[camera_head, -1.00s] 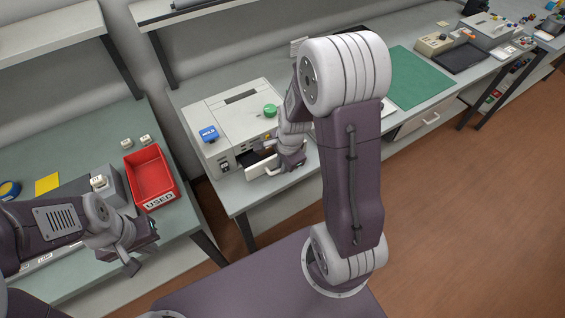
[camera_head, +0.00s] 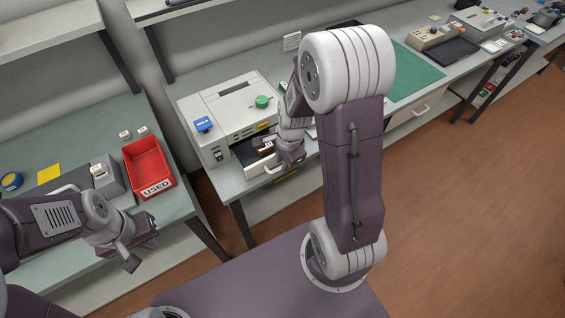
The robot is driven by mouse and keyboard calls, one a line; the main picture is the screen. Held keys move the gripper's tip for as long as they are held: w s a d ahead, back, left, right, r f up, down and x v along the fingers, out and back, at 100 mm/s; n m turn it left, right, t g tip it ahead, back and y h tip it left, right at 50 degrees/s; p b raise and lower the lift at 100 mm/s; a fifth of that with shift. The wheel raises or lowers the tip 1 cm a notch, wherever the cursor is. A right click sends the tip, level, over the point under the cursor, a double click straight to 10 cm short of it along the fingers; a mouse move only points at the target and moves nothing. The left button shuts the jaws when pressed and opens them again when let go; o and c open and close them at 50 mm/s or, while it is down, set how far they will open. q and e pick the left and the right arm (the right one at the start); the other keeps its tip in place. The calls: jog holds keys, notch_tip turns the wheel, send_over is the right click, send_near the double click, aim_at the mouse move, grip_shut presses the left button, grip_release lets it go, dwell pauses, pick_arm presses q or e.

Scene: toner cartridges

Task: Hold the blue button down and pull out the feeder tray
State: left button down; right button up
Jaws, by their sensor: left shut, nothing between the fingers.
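The blue button (camera_head: 203,124) is on the left of the top of a grey machine (camera_head: 232,108). No gripper is on the button. The feeder tray (camera_head: 262,166) sticks out of the machine's front, with a dark opening (camera_head: 240,152) behind it and some brown and white contents showing. My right gripper (camera_head: 288,163) is at the right end of the tray's front; its fingers are mostly hidden, so I cannot tell whether they grip the handle. My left gripper (camera_head: 136,260) is shut and empty, low at the left, far from the machine.
A green knob (camera_head: 262,101) stands on the machine's top. A red bin marked USED (camera_head: 148,170) and a grey box (camera_head: 107,180) stand on the left bench. A green mat (camera_head: 415,72) lies beyond my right arm. A gap separates the two benches.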

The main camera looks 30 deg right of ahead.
notch_tip(320, 180, up, 7)
jog(key=s+p, duration=0.1)
jog(key=shift+s+f, duration=0.15)
jog(key=shift+s, duration=0.05)
jog(key=shift+d, duration=0.1)
jog(key=s+a+f+n, duration=0.1)
jog(key=s+a+n, duration=0.3)
jog(key=n, duration=1.2)
jog(key=s, duration=0.3)
jog(key=shift+s+a+n+g, duration=0.15)
jog(key=shift+a+n+g, duration=0.15)
jog(key=shift+a+g, duration=0.1)
